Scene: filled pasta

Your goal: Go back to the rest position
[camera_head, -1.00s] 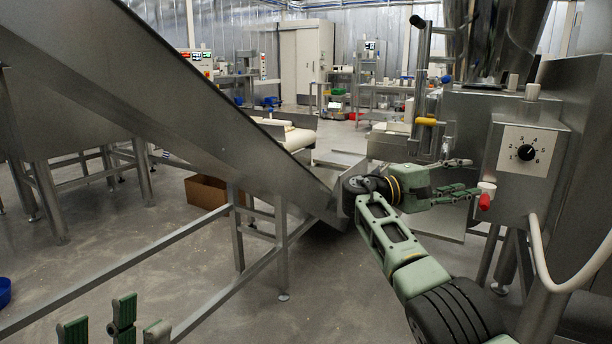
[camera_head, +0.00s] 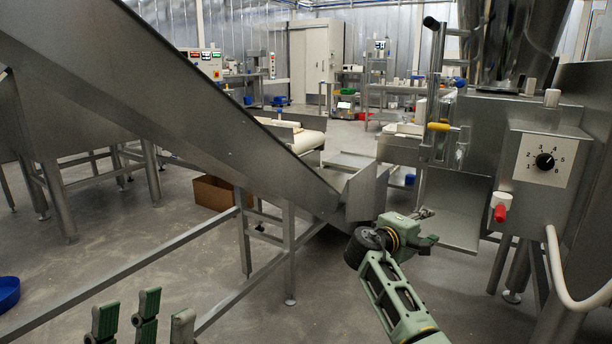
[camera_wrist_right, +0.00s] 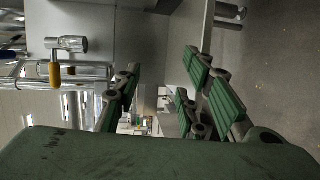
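My right gripper (camera_head: 428,226) is in the middle right of the head view, low in front of a steel chute plate and apart from the control box. In the right wrist view (camera_wrist_right: 165,98) its green fingers stand wide apart with nothing between them. My left gripper (camera_head: 145,318) is at the bottom left of the head view. Its green fingers point up, spread and empty; the rest of it is cut off. The grey control box (camera_head: 541,165) carries a black dial (camera_head: 544,161) and a red and white knob (camera_head: 501,207), which nothing touches.
A sloping steel conveyor (camera_head: 200,100) crosses the left, with a rail frame (camera_head: 288,245) below it. A cardboard box (camera_head: 212,192) and a blue bowl (camera_head: 8,293) are on the floor. A yellow-handled lever (camera_head: 438,127) is left of the control box.

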